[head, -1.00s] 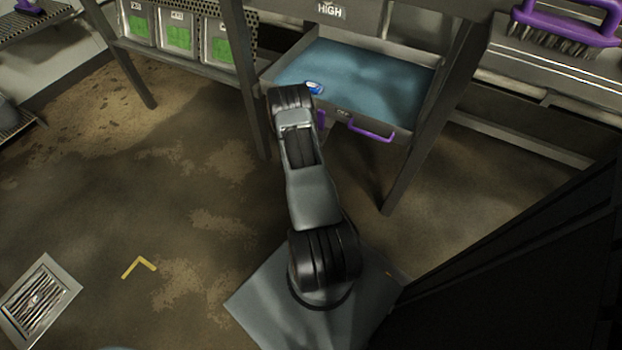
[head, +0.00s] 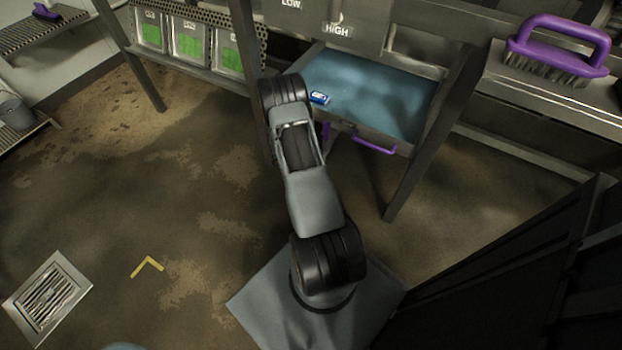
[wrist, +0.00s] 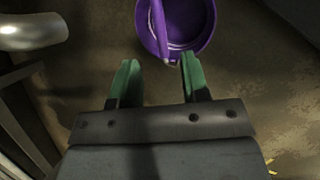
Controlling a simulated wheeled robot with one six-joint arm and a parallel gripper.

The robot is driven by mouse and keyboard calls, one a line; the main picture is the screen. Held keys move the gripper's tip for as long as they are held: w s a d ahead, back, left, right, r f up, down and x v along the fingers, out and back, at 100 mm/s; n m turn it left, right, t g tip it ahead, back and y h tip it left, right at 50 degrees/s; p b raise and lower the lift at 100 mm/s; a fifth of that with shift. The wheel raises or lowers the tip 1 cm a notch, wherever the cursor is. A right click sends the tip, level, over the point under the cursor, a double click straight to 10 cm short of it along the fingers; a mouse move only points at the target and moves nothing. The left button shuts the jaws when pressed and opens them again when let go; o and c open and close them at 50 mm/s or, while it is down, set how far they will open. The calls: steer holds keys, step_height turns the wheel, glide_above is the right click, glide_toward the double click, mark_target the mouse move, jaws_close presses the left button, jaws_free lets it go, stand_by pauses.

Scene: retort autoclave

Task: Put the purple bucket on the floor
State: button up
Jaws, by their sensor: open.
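The purple bucket (wrist: 183,24) is at the top of the wrist view, cut off by the frame edge. I see into its open top, and its purple handle (wrist: 158,32) crosses the left side of the rim. My gripper (wrist: 160,72) has two green fingers spread apart with nothing between them. The handle's lower end is just beyond the gap between the fingertips. I cannot tell whether the bucket hangs or stands. In the head view my arm hides the gripper, and a small purple patch (head: 325,130) beside the arm may be the bucket.
An open drawer (head: 385,100) with a blue inside holds a small blue-and-white object (head: 319,97). Table legs stand on both sides. A purple brush (head: 558,48) lies on the right counter. The floor (head: 100,200) at left is open, with a drain grate (head: 48,298).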

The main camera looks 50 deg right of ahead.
steer(key=shift+p+v, duration=0.3)
steer(key=shift+v, duration=1.1)
